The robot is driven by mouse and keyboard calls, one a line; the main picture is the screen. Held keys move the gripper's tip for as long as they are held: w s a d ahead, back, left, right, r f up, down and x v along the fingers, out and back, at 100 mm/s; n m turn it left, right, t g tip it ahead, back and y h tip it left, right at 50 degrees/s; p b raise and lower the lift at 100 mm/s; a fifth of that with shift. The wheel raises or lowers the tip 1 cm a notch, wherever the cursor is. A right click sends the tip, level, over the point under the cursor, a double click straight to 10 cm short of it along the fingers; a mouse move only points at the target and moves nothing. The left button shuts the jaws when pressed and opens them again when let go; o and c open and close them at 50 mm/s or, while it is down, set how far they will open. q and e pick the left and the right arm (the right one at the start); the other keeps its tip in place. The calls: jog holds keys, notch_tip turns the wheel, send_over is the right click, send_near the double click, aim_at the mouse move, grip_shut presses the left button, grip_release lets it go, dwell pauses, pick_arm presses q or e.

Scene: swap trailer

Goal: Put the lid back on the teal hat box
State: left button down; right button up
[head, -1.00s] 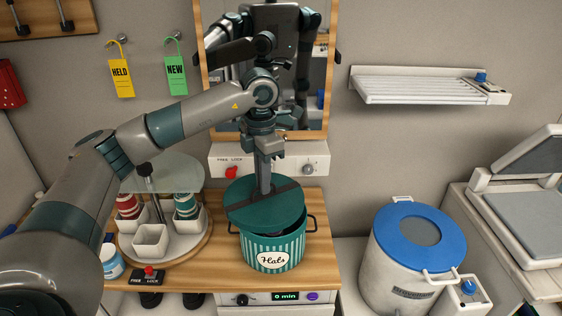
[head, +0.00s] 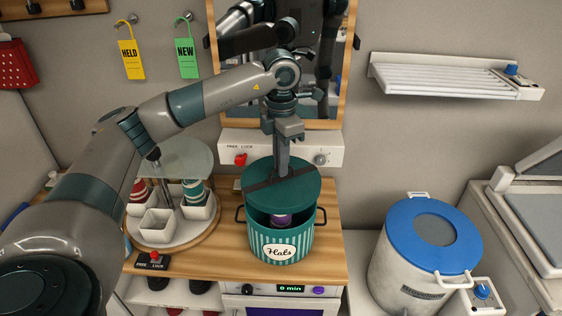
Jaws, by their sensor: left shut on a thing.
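The teal hat box (head: 287,243), striped and labelled "Hats", stands on the wooden counter with a black handle at each side. Its round teal lid (head: 300,195) is tilted above the opening, over the back part of the box, with the front of the opening uncovered. Something purple and white shows inside the box under the lid's front edge. My left gripper (head: 281,170) reaches down from above and is shut on the lid near its back left, at a dark band across it. My right gripper is not in view.
A round turntable (head: 172,232) with white cups and spools stands left of the box, close to my left arm. A blue-lidded canister (head: 405,262) stands to the right. A mirror and a white panel with a red knob (head: 240,160) are behind.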

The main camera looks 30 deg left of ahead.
aim_at(281, 179)
pick_arm(q)
jog(key=shift+s+f+b, duration=0.1)
jog(key=shift+f+b, duration=0.55)
jog(key=shift+f, duration=1)
jog(key=shift+f+b, duration=0.95)
jog(key=shift+f, duration=0.2)
jog(key=shift+b, duration=0.4)
jog(key=shift+f+b, duration=0.15)
jog(key=shift+b, duration=0.35)
dwell(1.1)
jog(key=c, duration=1.4)
grip_release()
jog(key=shift+o, duration=0.2)
